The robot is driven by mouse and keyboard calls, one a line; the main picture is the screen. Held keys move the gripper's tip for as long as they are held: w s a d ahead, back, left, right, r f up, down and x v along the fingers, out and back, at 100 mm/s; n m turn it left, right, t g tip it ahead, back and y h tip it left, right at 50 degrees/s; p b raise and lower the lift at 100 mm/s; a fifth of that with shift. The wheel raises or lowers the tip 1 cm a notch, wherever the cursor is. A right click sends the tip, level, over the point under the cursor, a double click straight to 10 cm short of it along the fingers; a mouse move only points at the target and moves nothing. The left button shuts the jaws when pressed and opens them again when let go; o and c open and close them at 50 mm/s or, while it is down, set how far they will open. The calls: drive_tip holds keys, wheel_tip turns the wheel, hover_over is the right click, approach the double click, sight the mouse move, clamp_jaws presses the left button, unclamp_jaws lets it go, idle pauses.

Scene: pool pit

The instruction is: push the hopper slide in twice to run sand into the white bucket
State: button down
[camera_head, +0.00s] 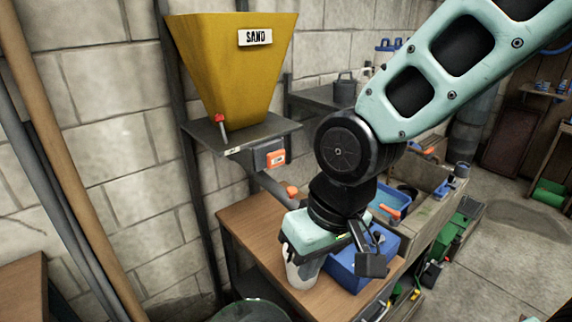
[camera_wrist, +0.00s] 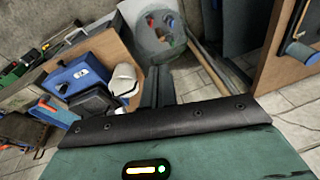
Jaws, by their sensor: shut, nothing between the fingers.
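The yellow hopper (camera_head: 236,70) labelled SAND stands on a dark metal shelf against the wall. I cannot tell for certain which part is the slide. The white bucket (camera_head: 303,275) is on the wooden bench below, partly hidden by my gripper; it also shows in the wrist view (camera_wrist: 124,80). My gripper is shut and empty, with its dark fingers (camera_wrist: 160,84) beside the bucket in the wrist view.
A blue box (camera_head: 350,278) stands on the bench (camera_head: 250,228) right of the bucket. An orange knob (camera_head: 292,191) shows at the bench's back. A trough with a blue tray (camera_head: 390,203) lies beyond. Open floor (camera_head: 510,245) is at right.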

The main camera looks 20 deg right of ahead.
drive_tip(key=w+d+r+m+t, duration=0.1)
drive_tip(key=w+d+m+t, duration=0.1)
drive_tip(key=w+m, duration=0.3)
drive_tip(key=w+d+r+m+t+y+p, duration=0.1)
drive_tip(key=w+d+m+t, duration=0.2)
drive_tip(key=w, duration=0.9)
drive_tip(key=w+d+r+m+t+y, duration=0.1)
drive_tip(key=w+d+r+m+t, duration=0.1)
drive_tip(key=w+d+m, duration=0.3)
drive_tip(key=w+m, duration=0.3)
drive_tip(key=w, duration=0.1)
drive_tip(key=shift+d, duration=0.3)
drive_tip(key=shift+w, duration=0.1)
drive_tip(key=p, duration=0.3)
approach(278, 164)
wheel_tip(278, 164, down, 4)
drive_tip(key=shift+a+r, duration=0.1)
drive_tip(key=shift+w+a+p, duration=0.25)
drive_tip(key=shift+w+p, duration=0.1)
drive_tip(key=shift+w, duration=0.25)
drive_tip(key=shift+w+a+p, duration=0.3)
drive_tip(key=shift+w+p, duration=0.1)
drive_tip(key=shift+w, duration=0.25)
drive_tip(key=shift+w+a+p, duration=0.25)
drive_tip(key=shift+w+p, duration=0.1)
drive_tip(key=shift+w, duration=0.25)
